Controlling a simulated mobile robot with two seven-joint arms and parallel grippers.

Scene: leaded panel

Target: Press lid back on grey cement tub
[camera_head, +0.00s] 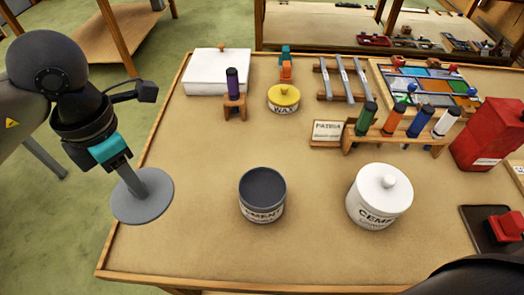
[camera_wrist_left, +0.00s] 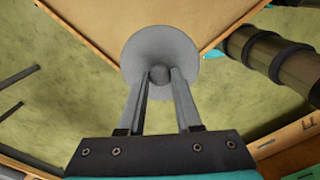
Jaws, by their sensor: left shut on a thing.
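My left gripper (camera_head: 130,180) is shut on the knob of a round grey lid (camera_head: 152,198). It holds the lid in the air at the table's left edge, to the left of the open tub. The lid also shows in the left wrist view (camera_wrist_left: 172,48), with its knob between the two fingers (camera_wrist_left: 160,82). The grey cement tub (camera_head: 262,209) stands upright and open on the table, dark inside, with lettering on its front. My right gripper is not in view; a dark shape at the bottom right of the head view hides that table corner.
A white lidded cement tub (camera_head: 366,212) stands right of the grey tub. Behind are a yellow-lidded wax tin (camera_head: 284,103), a purple bottle (camera_head: 232,84) in a stand, a white box (camera_head: 215,80) and a rack of coloured tubes (camera_head: 398,141). The table left of the grey tub is clear.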

